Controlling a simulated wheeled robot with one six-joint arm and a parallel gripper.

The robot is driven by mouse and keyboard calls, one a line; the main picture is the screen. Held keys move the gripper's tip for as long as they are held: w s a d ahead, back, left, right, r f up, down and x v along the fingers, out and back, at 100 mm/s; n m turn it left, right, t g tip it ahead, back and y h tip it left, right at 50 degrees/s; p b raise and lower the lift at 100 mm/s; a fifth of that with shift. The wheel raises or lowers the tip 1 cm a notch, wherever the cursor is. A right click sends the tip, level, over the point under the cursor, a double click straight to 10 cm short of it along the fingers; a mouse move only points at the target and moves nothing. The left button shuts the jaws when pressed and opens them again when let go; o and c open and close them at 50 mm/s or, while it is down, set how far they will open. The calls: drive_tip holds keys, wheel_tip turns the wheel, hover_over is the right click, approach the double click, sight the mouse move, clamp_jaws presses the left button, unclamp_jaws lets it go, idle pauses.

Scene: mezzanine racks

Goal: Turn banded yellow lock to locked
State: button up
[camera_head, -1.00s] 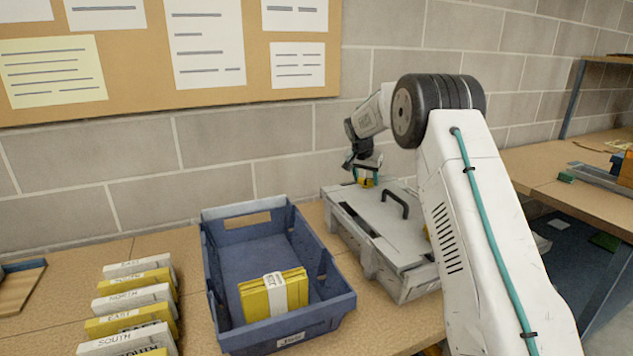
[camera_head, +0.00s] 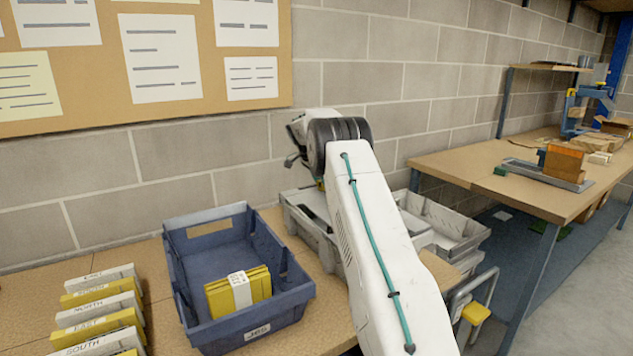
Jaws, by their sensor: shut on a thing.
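My gripper (camera_head: 317,178) is at this spot, shut on the lock and mostly hidden by my arm. The lock's band, its setting and most of its body are hidden.
A blue bin (camera_head: 181,283) holds a banded yellow bundle (camera_head: 258,284). White and yellow labelled packets (camera_head: 100,310) stand at the lower left. A grey bin (camera_head: 450,225) is right of my arm. A second bench (camera_head: 450,165) stands farther right, with open floor before it.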

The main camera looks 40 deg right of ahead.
idle(0.4)
drive_tip(key=o, duration=1.4)
drive_tip(key=v, duration=0.7)
drive_tip(key=shift+a+r, duration=0.2)
drive_tip(key=shift+r, duration=0.15)
